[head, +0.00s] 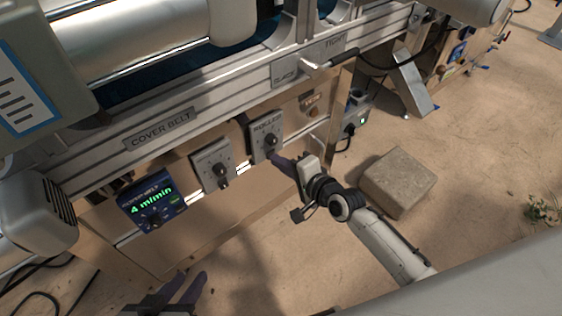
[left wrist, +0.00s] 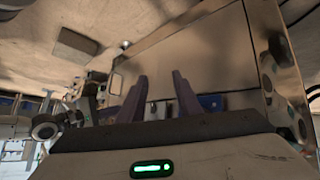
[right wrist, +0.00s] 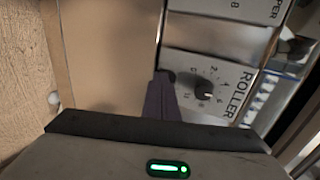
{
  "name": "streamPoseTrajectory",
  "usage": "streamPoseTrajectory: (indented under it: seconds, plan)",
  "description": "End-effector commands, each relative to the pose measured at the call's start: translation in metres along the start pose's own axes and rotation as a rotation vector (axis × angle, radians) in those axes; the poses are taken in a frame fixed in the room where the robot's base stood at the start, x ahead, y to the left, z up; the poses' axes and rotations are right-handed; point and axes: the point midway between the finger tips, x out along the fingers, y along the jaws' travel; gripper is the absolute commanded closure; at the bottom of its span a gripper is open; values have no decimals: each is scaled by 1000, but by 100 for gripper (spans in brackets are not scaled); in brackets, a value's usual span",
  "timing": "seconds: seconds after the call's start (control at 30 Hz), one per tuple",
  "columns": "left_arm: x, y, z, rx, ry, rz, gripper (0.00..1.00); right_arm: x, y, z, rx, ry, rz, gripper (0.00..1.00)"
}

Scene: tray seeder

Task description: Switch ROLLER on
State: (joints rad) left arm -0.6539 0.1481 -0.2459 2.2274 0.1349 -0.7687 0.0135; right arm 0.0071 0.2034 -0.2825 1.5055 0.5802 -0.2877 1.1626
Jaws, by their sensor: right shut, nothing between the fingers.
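The ROLLER control box (head: 258,127) is a grey plate with a black round knob (head: 271,140), mounted on the machine's side panel. In the right wrist view, the ROLLER box (right wrist: 180,62) has a numbered dial around its black knob (right wrist: 206,93); I cannot tell the knob's setting. My right gripper (head: 275,156) is shut and empty, its tips just below the knob in the head view. In the right wrist view, its fingertips (right wrist: 164,75) are beside the knob, apart from it. My left gripper (head: 192,274) is open and empty, low at the bottom of the head view.
Another knob box (head: 210,158) and a blue display (head: 150,203) reading 4 m/min sit left of ROLLER. A COVER BELT label (head: 160,129) is on the rail above. A tan block (head: 398,182) stands on the floor to the right of my right arm. Cables lie lower left.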

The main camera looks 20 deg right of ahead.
Motion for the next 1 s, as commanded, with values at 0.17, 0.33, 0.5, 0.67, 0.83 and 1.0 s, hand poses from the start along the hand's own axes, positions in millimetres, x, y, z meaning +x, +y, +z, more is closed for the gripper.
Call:
streamPoseTrajectory:
  seconds: [0.17, 0.33, 0.5, 0.67, 0.83, 1.0]
  plan:
    - [-8, 2, -8, -1, 0, 0, 69, -4, -12, 0, 0, 0, -3, 100]
    - [-9, 2, -9, -1, -1, 0, 69, -4, -12, 0, -1, 1, -2, 100]
    - [-9, 2, -8, -1, 0, 0, 69, -4, -11, 0, 0, 1, -1, 100]
    - [-9, 1, -6, -5, 5, -5, 69, -4, -10, 0, 0, 1, 0, 100]
    - [-12, -7, 4, -24, 49, -34, 69, -4, -10, 0, 0, 1, 0, 100]
    - [-32, -10, -5, -35, 94, -60, 69, -35, -9, 0, -7, -10, 3, 100]
